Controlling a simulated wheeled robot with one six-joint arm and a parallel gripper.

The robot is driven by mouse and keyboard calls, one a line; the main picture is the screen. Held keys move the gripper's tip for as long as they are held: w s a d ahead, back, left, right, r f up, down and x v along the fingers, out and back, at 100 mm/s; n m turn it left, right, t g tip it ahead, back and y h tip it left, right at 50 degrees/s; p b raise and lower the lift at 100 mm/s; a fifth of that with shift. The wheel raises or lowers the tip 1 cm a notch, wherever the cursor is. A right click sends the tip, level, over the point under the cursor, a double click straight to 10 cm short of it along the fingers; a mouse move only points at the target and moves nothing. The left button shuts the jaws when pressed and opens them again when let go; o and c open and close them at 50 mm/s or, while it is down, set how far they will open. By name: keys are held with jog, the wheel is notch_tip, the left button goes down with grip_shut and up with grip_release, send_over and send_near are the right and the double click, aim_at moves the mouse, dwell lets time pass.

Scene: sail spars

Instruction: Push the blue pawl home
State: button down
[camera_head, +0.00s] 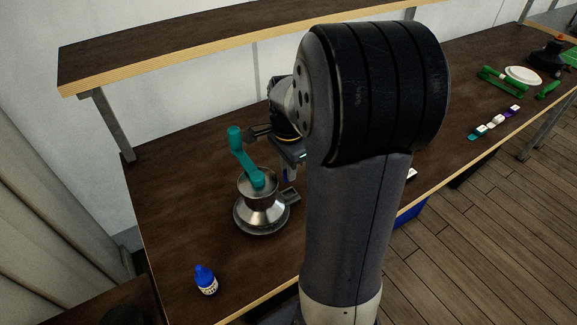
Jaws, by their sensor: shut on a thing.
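A metal winch (262,214) with a flared base stands on the dark bench, and a teal crank handle (245,160) rises from its top. My gripper (289,166) is just right of the winch drum, pointing down and partly hidden by my own arm. Whether the pawl touches this block I cannot tell.
A blue-capped bottle (206,281) stands at the bench's front left. A raised shelf (200,45) runs along the back. Small coloured blocks (496,121), green parts (502,84) and a white disc (523,75) lie far right. My arm hides the bench's middle.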

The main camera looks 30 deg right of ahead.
jog(key=shift+f, duration=0.2)
jog(key=shift+f+b, duration=1.3)
jog(key=shift+f, duration=0.35)
jog(key=shift+f+b, duration=1)
jog(key=shift+f, duration=0.65)
dwell(0.5)
jog(key=c, duration=1.3)
grip_release()
jog(key=shift+r, duration=0.15)
notch_tip(320, 180, up, 7)
jog(key=p, duration=0.6)
